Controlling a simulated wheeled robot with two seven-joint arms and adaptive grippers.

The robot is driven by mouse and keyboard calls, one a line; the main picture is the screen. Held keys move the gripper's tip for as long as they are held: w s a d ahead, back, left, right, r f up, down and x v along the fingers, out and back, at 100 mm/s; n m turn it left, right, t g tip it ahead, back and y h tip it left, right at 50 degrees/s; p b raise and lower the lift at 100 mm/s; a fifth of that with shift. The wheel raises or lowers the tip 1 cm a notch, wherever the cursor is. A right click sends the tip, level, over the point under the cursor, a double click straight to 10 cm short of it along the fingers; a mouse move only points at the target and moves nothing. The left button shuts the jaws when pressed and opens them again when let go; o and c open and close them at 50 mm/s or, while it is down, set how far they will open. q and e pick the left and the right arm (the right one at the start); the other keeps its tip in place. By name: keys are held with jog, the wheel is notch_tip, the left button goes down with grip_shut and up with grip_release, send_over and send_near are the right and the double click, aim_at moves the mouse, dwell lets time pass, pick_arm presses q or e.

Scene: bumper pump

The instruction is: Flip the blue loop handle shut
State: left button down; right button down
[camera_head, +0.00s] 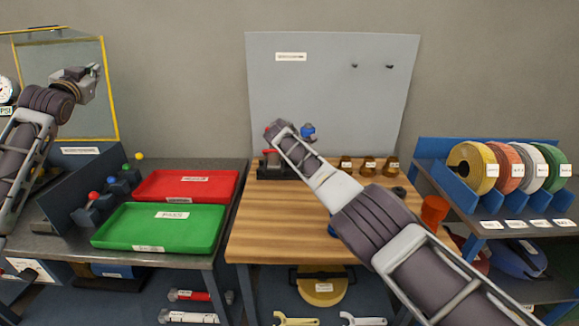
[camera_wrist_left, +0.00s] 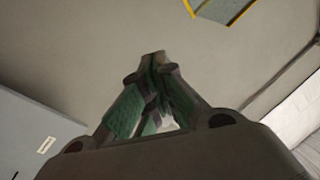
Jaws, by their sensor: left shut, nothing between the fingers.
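A small blue part (camera_head: 308,131), which may be the blue loop handle, shows just right of my right gripper (camera_head: 279,131) at the back of the wooden bench. Its loop shape is too small to make out. A red part (camera_head: 270,155) and a dark base (camera_head: 270,172) show below that gripper; the right arm covers the rest. I cannot tell whether the right gripper touches anything or how its fingers stand. My left gripper (camera_head: 94,71) is raised at the far left, away from the bench, shut and empty. Its closed fingers also show in the left wrist view (camera_wrist_left: 154,95).
A red tray (camera_head: 187,198) and a green tray (camera_head: 120,245) lie on the left bench. Several amber jars (camera_head: 368,166) stand at the wooden bench's back. An orange cup (camera_head: 435,209) stands at its right. A tape rack (camera_head: 430,146) stands farther right. The wooden top's left front is clear.

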pick_arm(q)
jog(key=w+d+f+n+g+h, duration=0.1)
jog(key=w+d+f+n+h, duration=0.3)
jog(key=d+f, duration=0.8)
jog(key=w+d+f+n+g+h, duration=0.2)
jog(key=d+f+n+h, duration=0.3)
jog(key=d+f, duration=0.7)
jog(key=s+d+f+n+h, duration=0.2)
jog(key=d+f+n, duration=0.2)
jog(key=d, duration=0.4)
jog(key=s+d+f+n+g+h, duration=0.1)
jog(key=d+f+n, duration=0.3)
jog(key=d, duration=0.4)
jog(key=s+d+f+n+g+h, duration=0.1)
jog(key=s+d+f+n+h, duration=0.1)
jog(key=d+f+n, duration=0.3)
jog(key=shift+s+d+n+h, duration=0.2)
jog(key=shift+s+d, duration=0.1)
jog(key=shift+d, duration=0.6)
jog(key=shift+s+d+n+h, duration=0.1)
jog(key=shift+s+d+n, duration=0.15)
jog(key=shift+d, duration=0.6)
jog(key=shift+w, duration=0.15)
